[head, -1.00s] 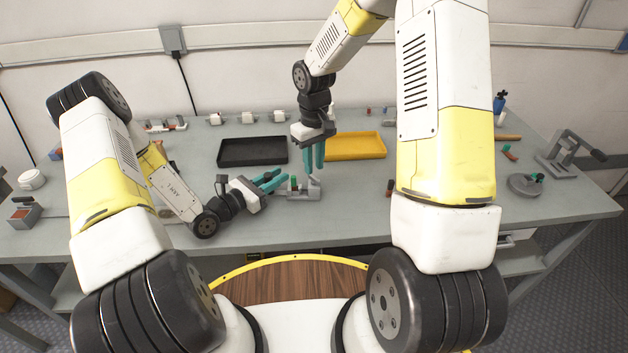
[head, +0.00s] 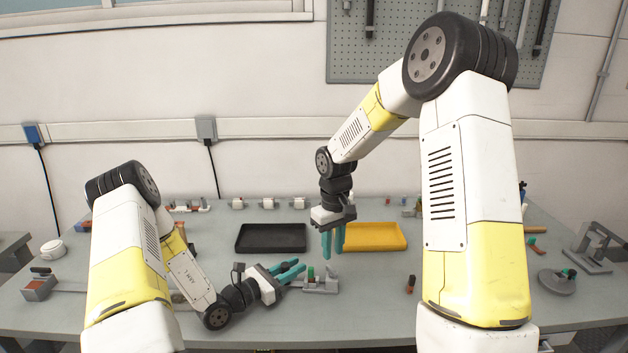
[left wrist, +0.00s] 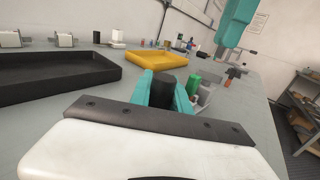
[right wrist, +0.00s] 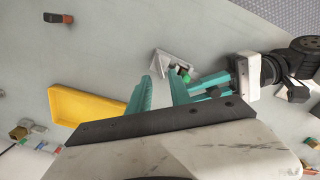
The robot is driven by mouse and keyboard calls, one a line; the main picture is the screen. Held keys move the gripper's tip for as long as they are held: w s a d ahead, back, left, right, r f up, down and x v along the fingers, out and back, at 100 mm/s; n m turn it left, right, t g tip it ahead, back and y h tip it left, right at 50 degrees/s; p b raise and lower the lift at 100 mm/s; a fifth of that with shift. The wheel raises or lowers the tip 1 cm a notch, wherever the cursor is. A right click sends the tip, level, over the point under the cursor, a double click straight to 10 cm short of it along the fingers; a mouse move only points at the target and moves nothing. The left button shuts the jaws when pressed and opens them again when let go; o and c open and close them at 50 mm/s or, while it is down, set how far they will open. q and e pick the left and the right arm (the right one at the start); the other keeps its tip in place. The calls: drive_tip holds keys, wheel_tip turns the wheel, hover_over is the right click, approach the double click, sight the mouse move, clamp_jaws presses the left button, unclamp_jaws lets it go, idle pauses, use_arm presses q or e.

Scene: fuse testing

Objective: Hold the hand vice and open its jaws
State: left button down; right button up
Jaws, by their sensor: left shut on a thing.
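The small grey hand vice (head: 322,286) is on the bench in front of the trays, with a green part (head: 311,273) standing at it. It also shows in the right wrist view (right wrist: 172,64). My left gripper (head: 303,267) comes in low from the left, beside the vice. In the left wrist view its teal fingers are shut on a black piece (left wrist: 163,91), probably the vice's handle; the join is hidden. The green part (left wrist: 193,85) is just beyond. My right gripper (head: 334,255) points down above the vice, fingers apart and empty.
A black tray (head: 271,250) and a yellow tray (head: 372,250) lie behind the vice. A small dark and red item (head: 411,283) stands to its right. A round grey dish (head: 557,282) and a lever press (head: 598,247) are at the far right.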

sight(332, 269)
drive_tip(key=shift+r, duration=0.4)
drive_tip(key=shift+f, duration=3.5)
clamp_jaws()
